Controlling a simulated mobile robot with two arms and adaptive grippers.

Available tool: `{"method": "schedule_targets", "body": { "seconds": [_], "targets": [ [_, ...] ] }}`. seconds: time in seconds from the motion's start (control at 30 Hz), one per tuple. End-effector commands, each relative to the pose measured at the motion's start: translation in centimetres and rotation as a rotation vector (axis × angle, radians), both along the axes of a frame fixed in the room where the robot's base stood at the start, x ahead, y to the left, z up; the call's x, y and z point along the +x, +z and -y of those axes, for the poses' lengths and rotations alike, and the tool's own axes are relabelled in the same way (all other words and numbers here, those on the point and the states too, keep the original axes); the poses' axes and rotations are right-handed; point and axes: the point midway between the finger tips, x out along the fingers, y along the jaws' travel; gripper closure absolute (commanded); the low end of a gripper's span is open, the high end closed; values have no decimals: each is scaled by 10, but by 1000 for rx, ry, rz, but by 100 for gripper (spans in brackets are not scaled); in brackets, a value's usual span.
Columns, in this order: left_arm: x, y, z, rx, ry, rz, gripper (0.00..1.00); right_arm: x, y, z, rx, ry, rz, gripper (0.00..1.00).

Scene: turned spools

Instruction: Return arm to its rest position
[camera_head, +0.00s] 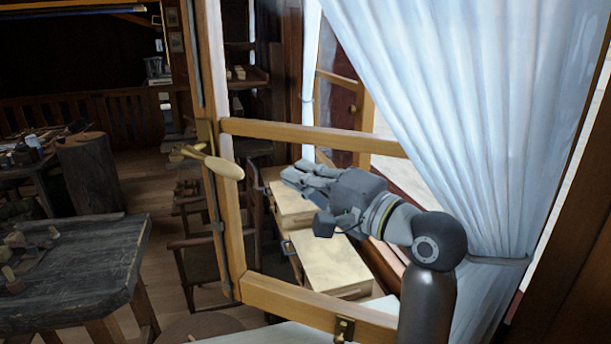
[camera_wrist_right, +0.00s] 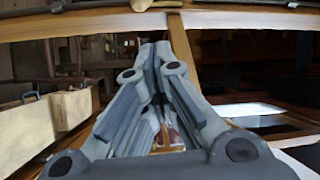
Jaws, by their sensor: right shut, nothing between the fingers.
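My right arm rises from the lower right in the head view, and its grey gripper (camera_head: 302,176) points left, in front of a wooden window frame. In the right wrist view the gripper's fingers (camera_wrist_right: 160,62) come together, shut and empty. The fingertips are to the right of an oval wooden window handle (camera_head: 224,168), with a gap between them in the picture. The window's wooden bar (camera_wrist_right: 100,22) crosses the top of the wrist view. My left gripper is not in view.
A pale curtain (camera_head: 450,110) hangs right beside my right arm. The wooden window frame (camera_head: 235,235) stands close around the gripper. Light wooden boxes (camera_head: 335,262) are below it. A dark worktable (camera_head: 75,275) with small items is at the lower left.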

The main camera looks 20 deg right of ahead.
Motion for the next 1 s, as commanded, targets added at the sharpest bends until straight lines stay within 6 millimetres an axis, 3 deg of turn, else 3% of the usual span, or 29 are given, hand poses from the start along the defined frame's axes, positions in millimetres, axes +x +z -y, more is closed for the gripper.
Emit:
{"method": "schedule_targets", "body": {
  "seconds": [0.17,0.27,0.37,0.57,0.67,0.8,1.0],
  "targets": [
    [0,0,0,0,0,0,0,-5,-2,3,-4,-2,-2,100],
    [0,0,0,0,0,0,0,-4,-20,3,-44,-13,-27,100],
    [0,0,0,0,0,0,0,-5,-63,4,-153,-36,-81,100],
    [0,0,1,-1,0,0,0,-31,-191,11,-510,-44,-243,100],
    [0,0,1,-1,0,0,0,-57,-251,16,-696,-9,-325,100],
    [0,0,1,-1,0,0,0,-108,-326,24,-949,86,-432,100],
    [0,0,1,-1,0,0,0,-188,-401,36,-1242,278,-546,100]
  ]
}}
